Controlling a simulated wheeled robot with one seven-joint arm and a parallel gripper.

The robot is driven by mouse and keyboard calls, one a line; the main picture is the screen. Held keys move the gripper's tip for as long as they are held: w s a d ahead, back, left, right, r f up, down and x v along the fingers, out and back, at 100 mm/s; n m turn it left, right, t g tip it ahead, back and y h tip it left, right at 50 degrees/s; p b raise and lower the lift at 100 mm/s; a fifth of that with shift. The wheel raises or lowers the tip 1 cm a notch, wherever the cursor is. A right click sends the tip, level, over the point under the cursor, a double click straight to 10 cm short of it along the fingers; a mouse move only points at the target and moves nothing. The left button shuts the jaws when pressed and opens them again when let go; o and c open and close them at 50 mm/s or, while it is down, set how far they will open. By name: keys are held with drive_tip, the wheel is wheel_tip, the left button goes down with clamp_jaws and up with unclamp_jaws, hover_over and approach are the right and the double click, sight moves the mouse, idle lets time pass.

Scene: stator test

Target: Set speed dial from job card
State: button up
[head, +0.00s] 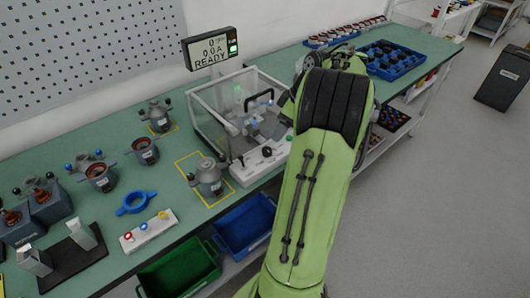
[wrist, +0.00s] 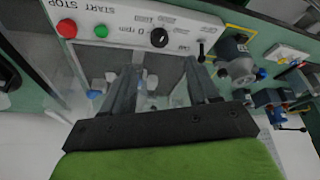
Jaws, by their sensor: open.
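The speed dial (wrist: 159,38) is a black round knob with a pale mark, on the white control panel (wrist: 120,25) marked START, STOP and rpm; the scale numbers are too blurred to read. It also shows in the head view as a small black knob (head: 266,152) on the panel front. My gripper (wrist: 160,68) is open and empty, its two fingers apart, with the dial just beyond the fingertips and between them in the picture. They look apart from it. I cannot make out a job card.
A clear-walled test box (head: 215,110) stands behind the panel, under a display (head: 210,48) reading READY and 0.0 A. Red (wrist: 67,28) and green (wrist: 101,31) buttons flank the dial's left. A grey motor (head: 208,178) stands in a yellow outline nearby.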

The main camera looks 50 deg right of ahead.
sight(267, 150)
drive_tip(key=b+x, duration=0.4)
drive_tip(key=x, duration=0.7)
drive_tip(key=shift+d, duration=0.1)
drive_tip(key=shift+r, duration=0.1)
drive_tip(key=c, duration=1)
drive_tip(key=shift+c, duration=0.2)
drive_tip(key=shift+m, duration=0.3)
drive_tip(key=m+h, duration=0.1)
drive_tip(key=m, duration=0.1)
drive_tip(key=m+h, duration=0.1)
drive_tip(key=m, duration=0.1)
drive_tip(key=shift+a+m, duration=0.25)
drive_tip(key=shift+m, duration=0.05)
drive_tip(key=m+h, duration=0.1)
drive_tip(key=m, duration=0.3)
drive_tip(key=shift+w+a+m+g+h, duration=0.1)
drive_tip(key=shift+m+g+h, duration=0.2)
drive_tip(key=shift+g+h, duration=0.1)
